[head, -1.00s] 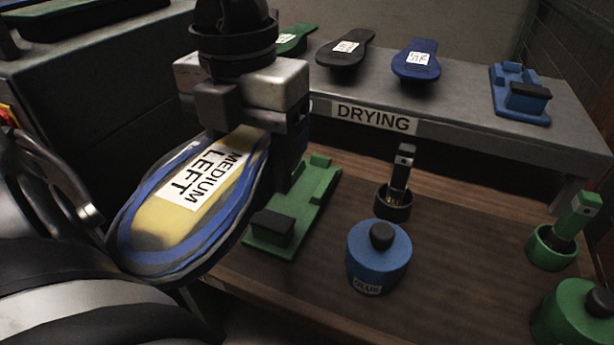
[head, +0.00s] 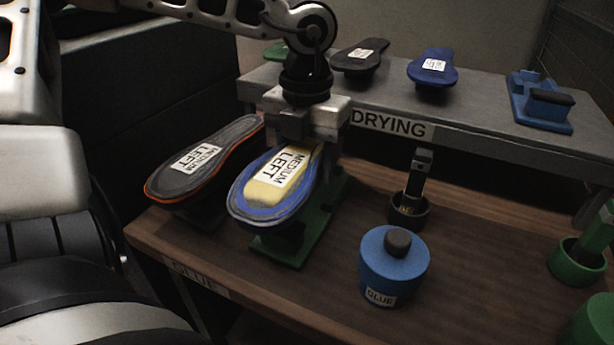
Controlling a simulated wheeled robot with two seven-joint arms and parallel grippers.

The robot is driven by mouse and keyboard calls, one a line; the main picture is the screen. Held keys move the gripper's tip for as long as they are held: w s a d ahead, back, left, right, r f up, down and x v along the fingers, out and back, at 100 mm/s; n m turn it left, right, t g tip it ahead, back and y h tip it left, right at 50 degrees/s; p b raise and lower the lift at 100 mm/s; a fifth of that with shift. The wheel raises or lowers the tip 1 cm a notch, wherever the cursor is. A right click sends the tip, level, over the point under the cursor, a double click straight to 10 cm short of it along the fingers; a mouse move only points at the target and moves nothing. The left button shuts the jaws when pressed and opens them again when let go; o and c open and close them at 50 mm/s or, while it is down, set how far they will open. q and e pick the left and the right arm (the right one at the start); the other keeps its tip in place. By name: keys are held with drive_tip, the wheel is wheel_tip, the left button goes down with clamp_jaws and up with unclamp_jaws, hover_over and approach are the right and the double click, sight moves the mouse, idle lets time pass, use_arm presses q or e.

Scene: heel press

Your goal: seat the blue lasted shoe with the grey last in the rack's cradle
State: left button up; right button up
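A blue-rimmed shoe (head: 240,207) with a yellow last marked MEDIUM LEFT is at my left gripper (head: 312,137), which appears shut on its heel end. The shoe is over or on a green cradle (head: 293,247) on the table; I cannot tell whether it touches. I see no blue shoe with a clearly grey last. A blue shoe form (head: 432,78) with a white label lies on the drying rack (head: 480,115). The blue cradle (head: 540,104) at the rack's right is empty. My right gripper is not in view.
A grey, orange-edged shoe (head: 228,140) marked MEDIUM LEFT sits left of the blue-rimmed one. A blue glue pot (head: 393,268), a brush in a dark holder (head: 414,195) and green items (head: 580,260) stand on the right. A dark shoe form (head: 352,62) is on the rack.

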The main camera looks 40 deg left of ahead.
use_arm(q)
drive_tip(key=f+b, duration=0.2)
drive_tip(key=f, duration=0.1)
drive_tip(key=shift+w+a, duration=0.1)
drive_tip(key=shift+w, duration=0.1)
drive_tip(key=shift+f+b, duration=0.2)
drive_tip(key=shift+b, duration=0.1)
drive_tip(key=o, duration=0.8)
drive_tip(key=shift+f, duration=0.1)
drive_tip(key=shift+c, duration=0.2)
drive_tip(key=o, duration=0.4)
drive_tip(key=shift+s, duration=0.1)
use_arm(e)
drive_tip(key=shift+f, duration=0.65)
